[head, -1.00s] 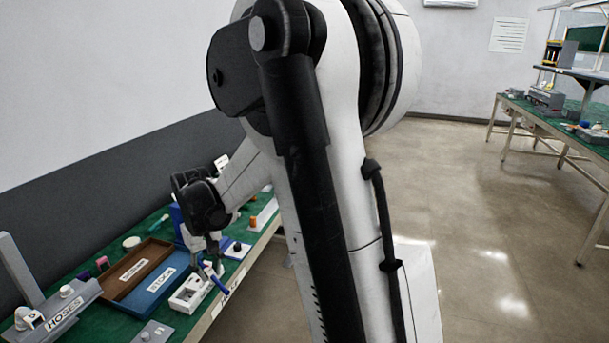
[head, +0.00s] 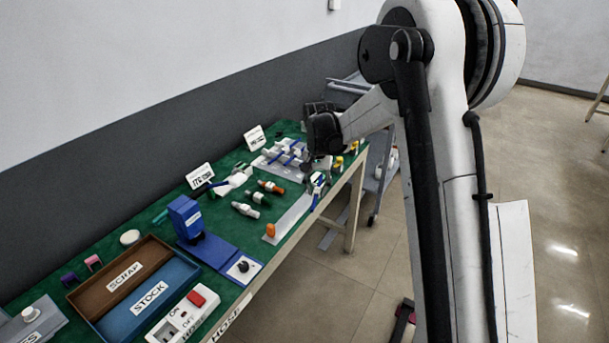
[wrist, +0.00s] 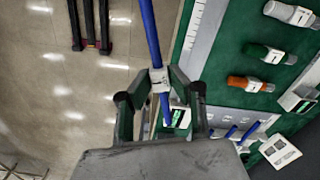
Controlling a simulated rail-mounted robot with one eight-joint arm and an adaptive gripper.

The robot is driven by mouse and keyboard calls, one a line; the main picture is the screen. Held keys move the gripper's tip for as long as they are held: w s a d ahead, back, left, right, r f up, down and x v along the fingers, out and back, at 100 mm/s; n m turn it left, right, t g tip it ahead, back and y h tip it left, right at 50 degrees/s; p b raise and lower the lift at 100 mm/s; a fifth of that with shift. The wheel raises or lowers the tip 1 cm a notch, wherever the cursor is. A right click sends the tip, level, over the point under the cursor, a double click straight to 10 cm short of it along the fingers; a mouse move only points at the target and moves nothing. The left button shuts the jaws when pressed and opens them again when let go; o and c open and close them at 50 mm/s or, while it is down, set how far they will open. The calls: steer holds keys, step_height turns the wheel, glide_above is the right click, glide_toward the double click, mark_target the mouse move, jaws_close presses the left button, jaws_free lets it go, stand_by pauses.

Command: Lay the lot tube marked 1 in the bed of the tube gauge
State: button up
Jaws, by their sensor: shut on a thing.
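My gripper (wrist: 156,90) is shut on a blue tube (wrist: 149,28) with a white tag (wrist: 160,80); the mark on the tag is too small to read surely. The tube runs lengthwise through the jaws, over the floor beside the table edge in the wrist view. In the head view my gripper (head: 318,162) is at the far right part of the green table, with the blue tube (head: 315,201) below it. A long pale plate with scale marks (wrist: 203,38), apparently the tube gauge, lies right of the held tube, apart from it. It also shows in the head view (head: 291,217).
An orange knob (head: 270,230) stands at the plate's near end. Several fittings (head: 258,197) lie beside it. A rack with blue tubes (head: 281,155) is farther back. The brown scrap tray (head: 97,294), blue stock tray (head: 124,322) and blue stand (head: 186,215) are nearer.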

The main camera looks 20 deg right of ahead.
mark_target(300, 205)
steer(key=w+a+m, duration=0.1)
steer(key=w, duration=0.1)
steer(key=w+a+f+m+p, duration=0.1)
steer(key=w, duration=0.1)
steer(key=w+a+f+m+p, duration=0.1)
steer(key=w, duration=0.2)
steer(key=shift+a+f+m, duration=0.1)
steer(key=shift+a+m, duration=0.3)
steer(key=shift+f+b, duration=0.15)
steer(key=shift+b, duration=0.2)
steer(key=shift+f+b, duration=2.05)
steer(key=shift+f, duration=0.55)
steer(key=shift+f+b, duration=0.7)
steer(key=shift+b, duration=0.3)
steer(key=o, duration=0.9)
steer(key=shift+r, duration=0.1)
